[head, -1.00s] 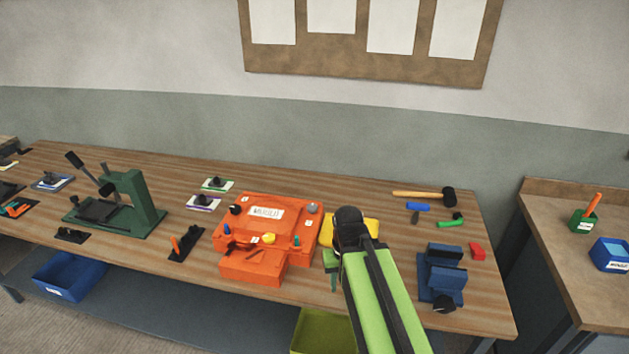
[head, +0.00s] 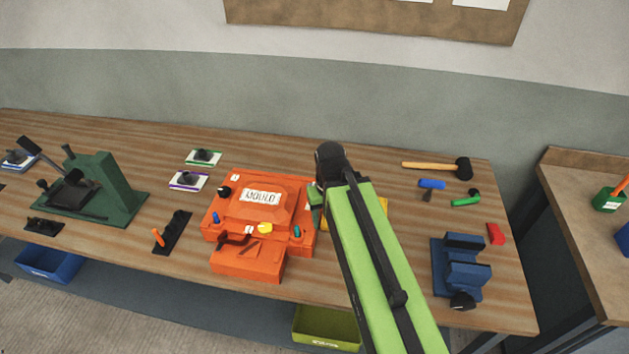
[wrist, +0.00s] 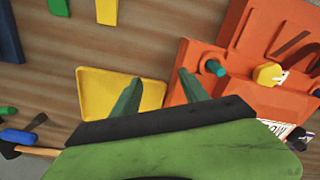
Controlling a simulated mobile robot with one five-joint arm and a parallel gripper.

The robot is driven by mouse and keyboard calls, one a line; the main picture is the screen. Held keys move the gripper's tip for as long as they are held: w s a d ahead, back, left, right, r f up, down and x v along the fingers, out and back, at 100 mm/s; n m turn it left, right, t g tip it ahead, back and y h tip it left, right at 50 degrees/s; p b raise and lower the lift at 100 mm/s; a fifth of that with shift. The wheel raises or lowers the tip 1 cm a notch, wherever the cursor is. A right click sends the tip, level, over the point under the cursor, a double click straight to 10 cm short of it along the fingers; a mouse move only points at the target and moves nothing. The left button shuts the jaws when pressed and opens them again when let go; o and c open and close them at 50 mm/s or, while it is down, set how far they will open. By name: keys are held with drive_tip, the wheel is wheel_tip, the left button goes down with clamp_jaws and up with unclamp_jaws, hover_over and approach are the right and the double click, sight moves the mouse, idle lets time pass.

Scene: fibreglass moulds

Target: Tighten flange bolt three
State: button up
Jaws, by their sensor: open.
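The orange mould (head: 262,190) sits on the bench with a white label on top. Along its flange stand a black bolt (head: 224,191), a blue bolt (head: 215,217), a yellow bolt (head: 265,228) and a teal bolt (head: 297,231). Small white tags lie by some bolts; I cannot read their numbers. In the wrist view my gripper (wrist: 160,88) is open and empty, its green fingers apart between the yellow tray (wrist: 92,112) and the mould's edge. The teal bolt (wrist: 213,68) and yellow bolt (wrist: 268,74) are to its right. My arm hides the mould's right back corner.
The yellow tray lies right of the mould, partly behind my arm. A mallet (head: 435,166), small tools and a blue vise (head: 462,265) are further right. A green press (head: 105,190) and a black holder with an orange handle (head: 172,233) stand left.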

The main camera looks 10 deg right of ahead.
drive_tip(key=shift+o, duration=0.6)
drive_tip(key=w+r+n+p, duration=0.7)
drive_tip(key=r+n+p, duration=0.1)
drive_tip(key=n, duration=0.3)
drive_tip(key=shift+w+a+r+n, duration=0.3)
drive_tip(key=shift+a+r, duration=0.05)
drive_tip(key=shift+a, duration=0.05)
wheel_tip(320, 180, up, 8)
drive_tip(key=n+p, duration=0.8)
drive_tip(key=n, duration=0.8)
hover_over(313, 183)
drive_tip(key=s, duration=0.2)
drive_tip(key=f+b, duration=1.8)
drive_tip(key=shift+w+a, duration=0.15)
drive_tip(key=shift+w, duration=0.05)
drive_tip(key=shift+r, duration=0.1)
